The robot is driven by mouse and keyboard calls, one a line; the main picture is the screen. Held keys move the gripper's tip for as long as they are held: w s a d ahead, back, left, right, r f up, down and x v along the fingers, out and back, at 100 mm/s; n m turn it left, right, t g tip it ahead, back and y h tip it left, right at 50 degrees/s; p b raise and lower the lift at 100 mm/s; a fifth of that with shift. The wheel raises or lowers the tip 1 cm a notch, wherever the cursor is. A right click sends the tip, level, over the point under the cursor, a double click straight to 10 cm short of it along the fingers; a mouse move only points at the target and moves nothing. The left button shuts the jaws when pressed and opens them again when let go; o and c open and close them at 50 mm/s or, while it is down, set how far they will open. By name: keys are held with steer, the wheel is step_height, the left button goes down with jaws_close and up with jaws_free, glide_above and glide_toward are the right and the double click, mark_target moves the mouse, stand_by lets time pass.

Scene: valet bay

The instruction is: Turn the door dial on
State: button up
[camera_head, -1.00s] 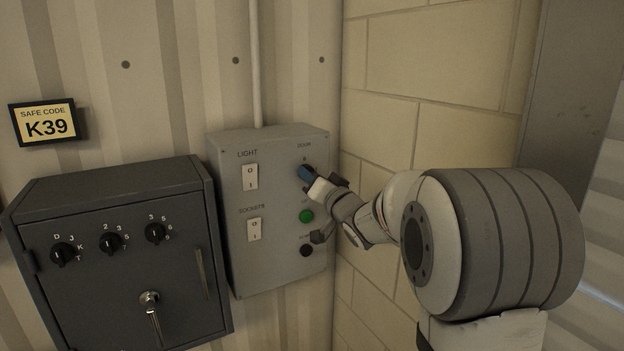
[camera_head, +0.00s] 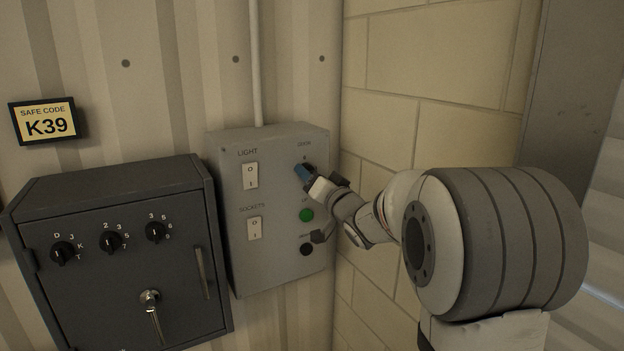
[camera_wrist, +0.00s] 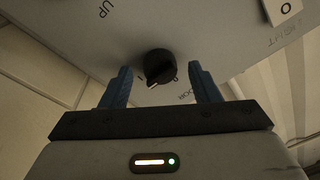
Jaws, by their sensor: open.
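The door dial (camera_wrist: 160,66) is a round black knob with a white pointer line, on the grey control panel (camera_head: 285,270) under the DOOR label. In the wrist view the panel appears upside down and the pointer faces down and slightly left; I cannot read clearly which mark it meets. My gripper (camera_wrist: 162,85) is open, with one blue finger on each side of the dial and a visible gap to both. In the head view my gripper (camera_head: 304,173) is at the panel's upper right, and its fingers hide the dial.
The panel also has a LIGHT switch (camera_head: 250,175), a SOCKETS switch (camera_head: 254,228), a green button (camera_head: 306,215) and a black button (camera_head: 306,249) below the dial. A dark safe (camera_head: 120,270) stands left of the panel. A block wall (camera_head: 430,70) is close on the right.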

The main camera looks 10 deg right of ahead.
steer(key=b+v, duration=0.2)
steer(key=v, duration=0.5)
steer(key=shift+s, duration=0.3)
steer(key=shift+d+f, duration=0.1)
steer(key=shift+d, duration=0.05)
steer(key=s+d+f+g+h, duration=0.2)
steer(key=s+f+g+h, duration=0.55)
steer(key=s+f, duration=0.35)
steer(key=s+a+f+n+g, duration=0.1)
steer(key=s+a+f+g, duration=0.1)
steer(key=s, duration=0.7)
steer(key=s+a+f+n+g+y, duration=0.1)
steer(key=s+f+g, duration=0.4)
steer(key=s, duration=0.5)
steer(key=shift+s+a+f+n+g, duration=0.25)
steer(key=shift+s+a+n+g, duration=0.1)
steer(key=shift+a+n, duration=0.4)
